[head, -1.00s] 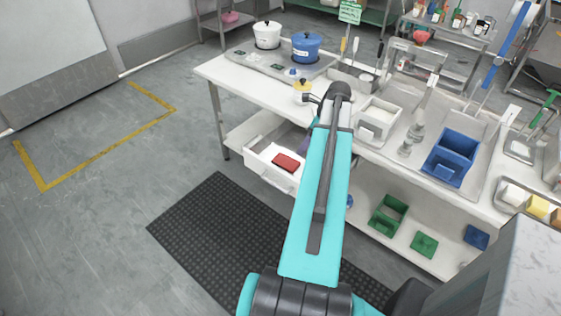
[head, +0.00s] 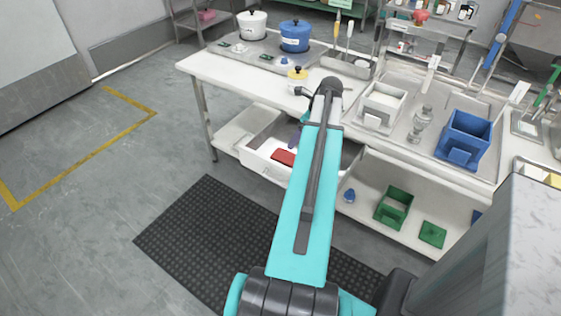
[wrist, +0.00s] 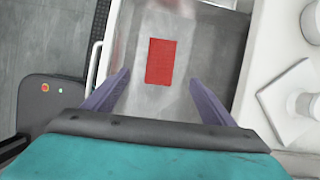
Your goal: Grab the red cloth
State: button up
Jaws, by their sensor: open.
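The red cloth (head: 284,157) lies flat in the open white drawer (head: 254,158) under the worktable. In the wrist view the red cloth (wrist: 160,61) shows as a red rectangle on the pale drawer floor. My gripper (wrist: 159,85) is open and empty, its two purple fingers spread wide with the cloth ahead between their lines. The fingers are apart from the cloth; the exact height above it is hard to tell. In the head view my arm hides most of the gripper; a bit of purple finger shows above the drawer.
The white worktable (head: 226,75) stands over the drawer, with a yellow-lidded jar (head: 297,77) near its edge. A blue bin (head: 465,137) is at the right. Green boxes (head: 394,208) sit on the lower shelf. The drawer's walls surround the cloth.

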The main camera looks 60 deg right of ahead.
jog(key=shift+w, duration=0.15)
jog(key=p, duration=0.1)
send_near(285, 156)
jog(key=shift+x, duration=1.3)
jog(key=shift+a+r, duration=0.1)
jog(key=shift+w, duration=0.1)
jog(key=shift+p+x, duration=0.9)
jog(key=shift+x, duration=1.7)
jog(key=shift+c, duration=0.4)
jog(key=c, duration=1)
